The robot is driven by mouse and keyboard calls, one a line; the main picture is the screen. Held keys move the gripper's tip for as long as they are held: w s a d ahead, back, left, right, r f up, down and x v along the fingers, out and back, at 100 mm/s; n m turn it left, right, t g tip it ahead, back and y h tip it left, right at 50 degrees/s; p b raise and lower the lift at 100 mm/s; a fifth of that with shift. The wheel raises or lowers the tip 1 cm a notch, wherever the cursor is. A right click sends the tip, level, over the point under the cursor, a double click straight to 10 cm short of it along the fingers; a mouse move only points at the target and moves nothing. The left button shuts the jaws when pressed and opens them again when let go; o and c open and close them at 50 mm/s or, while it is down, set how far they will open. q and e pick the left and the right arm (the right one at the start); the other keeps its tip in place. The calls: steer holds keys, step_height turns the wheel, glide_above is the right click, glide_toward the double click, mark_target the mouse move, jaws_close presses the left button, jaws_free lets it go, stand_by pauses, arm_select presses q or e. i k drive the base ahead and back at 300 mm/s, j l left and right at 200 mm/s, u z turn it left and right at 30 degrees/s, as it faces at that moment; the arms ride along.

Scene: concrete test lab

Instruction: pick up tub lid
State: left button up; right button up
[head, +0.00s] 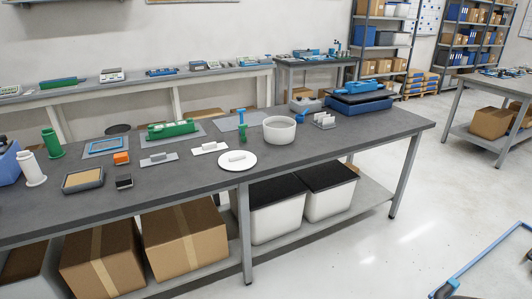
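Neither of my grippers shows in the head view.
Left of the lid lie white and grey plates with small blocks (210,148), an orange block (121,158) and a framed tan pad (83,180). A green device (171,128) stands behind. A blue machine (358,98) stands at the back right. The bench's right front is clear.

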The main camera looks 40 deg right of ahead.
mark_target(236, 161)
steer(key=i+l+z, duration=0.1)
steer(key=i+z, duration=0.5)
steer(key=z, duration=0.2)
steer(key=i+j+z, duration=0.1)
steer(key=i+z, duration=0.15)
steer(key=z, duration=0.15)
steer(key=i+l+z, duration=0.1)
steer(key=i+z, duration=0.15)
steer(key=z, duration=0.2)
steer(key=i+z, duration=0.55)
steer(key=z, duration=0.3)
steer(key=i+l, duration=0.1)
steer(key=i, duration=0.3)
steer(key=i+l+z, duration=0.1)
steer(key=i, duration=0.3)
steer(key=u, duration=2.6)
